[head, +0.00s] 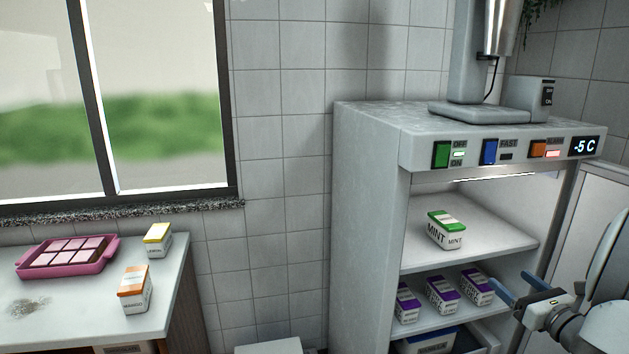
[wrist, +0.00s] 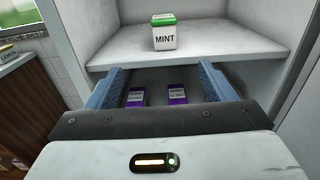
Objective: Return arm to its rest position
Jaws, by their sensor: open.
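My gripper (head: 520,290) is at the lower right of the head view, in front of the open shelves of the white cabinet (head: 365,220). Its blue fingers (wrist: 162,84) are spread apart in the wrist view, with nothing between them. The fingers point toward the shelves. A box with a green lid marked MINT (head: 446,230) stands on the upper shelf, apart from the gripper. It also shows at the top of the wrist view (wrist: 165,37). Several purple-lidded boxes (head: 441,294) stand on the shelf below. Two of them show beyond the fingers in the wrist view.
A counter (head: 180,265) at left holds a pink tray (head: 108,262), a yellow-lidded box (head: 158,240) and an orange-lidded box (head: 135,289). A machine (head: 470,112) stands on the cabinet above lit switches and a -5 C display (head: 584,147). An open bin (head: 425,343) is at the cabinet's bottom.

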